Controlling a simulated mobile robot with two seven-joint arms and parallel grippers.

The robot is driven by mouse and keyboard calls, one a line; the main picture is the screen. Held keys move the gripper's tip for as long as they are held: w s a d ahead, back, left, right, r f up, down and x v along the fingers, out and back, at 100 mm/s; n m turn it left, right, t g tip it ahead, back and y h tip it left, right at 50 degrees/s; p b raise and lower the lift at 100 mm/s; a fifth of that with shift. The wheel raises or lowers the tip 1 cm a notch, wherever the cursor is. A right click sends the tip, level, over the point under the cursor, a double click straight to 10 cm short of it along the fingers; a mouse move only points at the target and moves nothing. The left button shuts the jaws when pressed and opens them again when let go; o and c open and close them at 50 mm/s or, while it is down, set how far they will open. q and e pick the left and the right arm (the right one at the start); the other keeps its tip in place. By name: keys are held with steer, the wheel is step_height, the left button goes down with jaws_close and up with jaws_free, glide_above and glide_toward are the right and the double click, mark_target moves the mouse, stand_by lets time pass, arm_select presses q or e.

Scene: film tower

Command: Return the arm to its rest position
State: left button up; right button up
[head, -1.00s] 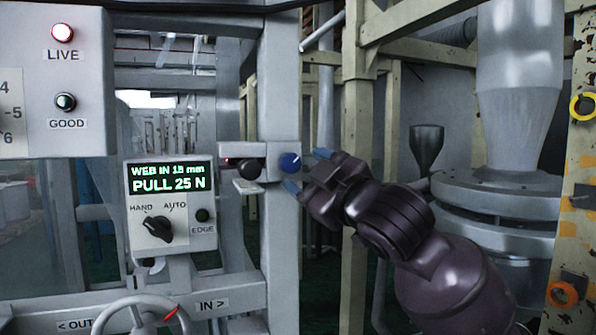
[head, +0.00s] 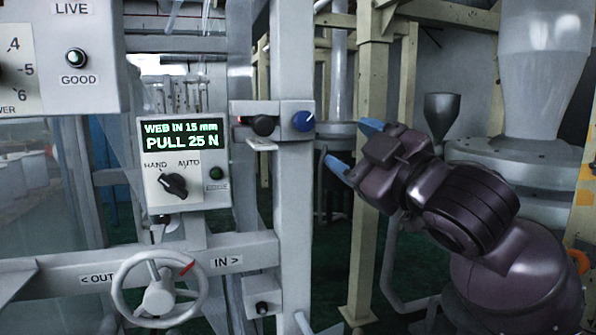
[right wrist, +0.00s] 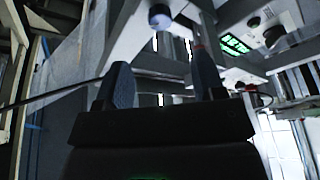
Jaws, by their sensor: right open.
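My right gripper (head: 354,146) is open and empty, with its blue fingertips apart, in the middle of the head view. It is to the right of a blue knob (head: 303,121) on a grey post, with a clear gap between them. In the right wrist view, the two dark fingers of the right gripper (right wrist: 166,86) stand apart with nothing between them. The blue knob also shows beyond them in that view (right wrist: 160,19). My left gripper is not in view.
A control box (head: 183,161) reads "WEB IN 15 mm" and "PULL 25 N". Below it is a white handwheel (head: 159,287) with a red mark. A cream steel frame post (head: 366,180) stands behind my right arm. A grey hopper vessel (head: 540,80) is at the right.

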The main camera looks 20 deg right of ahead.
steer(key=w+d+f+m, duration=0.3)
steer(key=w+f, duration=0.5)
steer(key=f, duration=0.5)
step_height(320, 180, down, 21)
steer(key=s+d+m+g+h, duration=0.1)
steer(key=d+m+h, duration=0.2)
steer(key=m, duration=0.1)
steer(key=s+f+m+g+h, duration=0.1)
steer(key=s+f+m+g, duration=0.1)
steer(key=s+f, duration=0.9)
steer(key=s+d+f+m+g+h, duration=0.1)
steer(key=s+f+g, duration=0.3)
steer(key=s+f, duration=0.8)
step_height(320, 180, down, 5)
steer(key=shift+s+r+m+g+h, duration=0.2)
steer(key=shift+m+g+h, duration=0.2)
steer(key=shift+m+h, duration=0.45)
